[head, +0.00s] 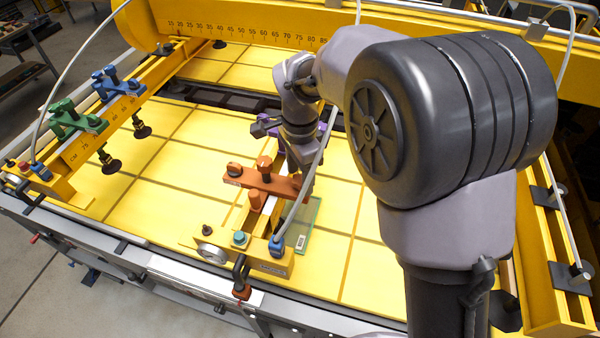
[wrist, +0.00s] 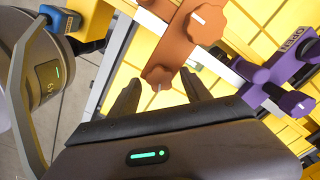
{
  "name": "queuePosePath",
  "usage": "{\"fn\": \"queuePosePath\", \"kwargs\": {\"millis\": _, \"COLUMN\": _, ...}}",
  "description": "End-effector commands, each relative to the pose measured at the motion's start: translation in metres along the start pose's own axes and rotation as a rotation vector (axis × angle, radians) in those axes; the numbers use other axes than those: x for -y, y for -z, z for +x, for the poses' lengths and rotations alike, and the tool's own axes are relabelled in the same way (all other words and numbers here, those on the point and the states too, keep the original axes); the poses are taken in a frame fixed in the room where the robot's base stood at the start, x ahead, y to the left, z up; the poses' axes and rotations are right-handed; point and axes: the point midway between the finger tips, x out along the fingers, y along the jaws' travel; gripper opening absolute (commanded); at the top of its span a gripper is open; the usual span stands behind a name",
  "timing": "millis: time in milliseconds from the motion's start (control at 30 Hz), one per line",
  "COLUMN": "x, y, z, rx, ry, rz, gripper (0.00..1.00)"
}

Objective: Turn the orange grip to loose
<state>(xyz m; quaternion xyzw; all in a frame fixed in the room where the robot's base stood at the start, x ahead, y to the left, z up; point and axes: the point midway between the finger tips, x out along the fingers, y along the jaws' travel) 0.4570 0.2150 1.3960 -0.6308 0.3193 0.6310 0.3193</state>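The orange clamp (head: 262,181) sits across a yellow beam in the head view. Several orange knobs stand on it. In the wrist view its orange bar (wrist: 172,52) carries a faceted orange grip (wrist: 207,22) with a white line on top. My gripper (wrist: 160,92) is open, its two dark fingers apart on either side of the bar's near end. The orange grip is beyond the fingertips, up and to the right, not between them. I cannot tell whether a finger touches the bar. In the head view my arm covers the clamp's right end and the fingertips are unclear.
A purple clamp (wrist: 285,85) lies close on the right in the wrist view. A blue fitting (head: 277,246) with a white hose rises near the beam's front end. Green (head: 76,120) and blue (head: 115,84) clamps stand on the left beam.

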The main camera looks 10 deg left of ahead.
Motion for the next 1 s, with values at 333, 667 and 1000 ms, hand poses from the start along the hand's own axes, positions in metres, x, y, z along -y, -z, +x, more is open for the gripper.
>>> {"fn": "queuePosePath", "kwargs": {"millis": 333, "x": 0.0001, "y": 0.0001, "z": -0.0004, "rx": 0.0, "ry": 0.0, "rz": 0.0, "gripper": 0.0}}
{"fn": "queuePosePath", "kwargs": {"millis": 667, "x": 0.0003, "y": 0.0001, "z": -0.0002, "rx": -0.001, "ry": 0.001, "rz": -0.087, "gripper": 0.0}}
{"fn": "queuePosePath", "kwargs": {"millis": 1000, "x": 0.0005, "y": 0.0002, "z": -0.0007, "rx": -0.001, "ry": 0.002, "rz": -0.327, "gripper": 0.0}}
